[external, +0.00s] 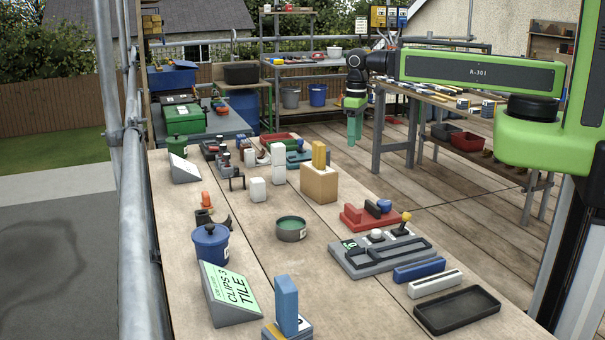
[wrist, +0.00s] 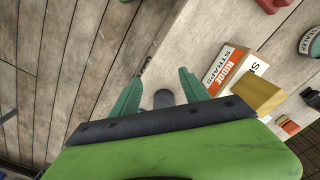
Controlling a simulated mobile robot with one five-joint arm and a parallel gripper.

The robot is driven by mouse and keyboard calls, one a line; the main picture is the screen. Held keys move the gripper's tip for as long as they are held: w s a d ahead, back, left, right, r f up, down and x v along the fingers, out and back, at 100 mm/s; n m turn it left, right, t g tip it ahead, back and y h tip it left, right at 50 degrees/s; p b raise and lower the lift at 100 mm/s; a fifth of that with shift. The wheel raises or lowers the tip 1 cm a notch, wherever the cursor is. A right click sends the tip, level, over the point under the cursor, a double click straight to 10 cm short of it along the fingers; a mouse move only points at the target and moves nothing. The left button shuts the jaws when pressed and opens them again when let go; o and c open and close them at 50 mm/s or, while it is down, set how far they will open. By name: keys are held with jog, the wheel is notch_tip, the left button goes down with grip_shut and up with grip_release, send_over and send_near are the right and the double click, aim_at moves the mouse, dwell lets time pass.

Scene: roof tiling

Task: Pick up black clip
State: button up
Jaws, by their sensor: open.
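My gripper (external: 354,128) hangs with green fingers pointing down, above and beyond the right edge of the long workbench. In the wrist view my gripper (wrist: 160,84) has its two green fingers apart. A dark rounded shape (wrist: 163,98) shows between them; I cannot tell whether it is a loose thing or part of the gripper.
The workbench (external: 180,225) also holds a box of ridge straps (external: 319,185), seen in the wrist view (wrist: 226,72) too.

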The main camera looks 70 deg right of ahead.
notch_tip(320, 180, up, 6)
jog(key=n+t+y+p, duration=0.3)
jog(key=n+p, duration=0.2)
jog(key=n, duration=0.3)
send_over(237, 166)
jog(key=s+d, duration=0.4)
jog(key=s, duration=0.1)
jog(key=b+x, duration=1.1)
jog(key=shift+w+a, duration=0.1)
jog(key=shift+a, duration=0.05)
jog(key=shift+a+f, duration=0.1)
jog(key=shift+f, duration=0.05)
jog(key=b+x, duration=0.5)
jog(key=shift+w, duration=0.35)
jog(key=shift+c, duration=0.4)
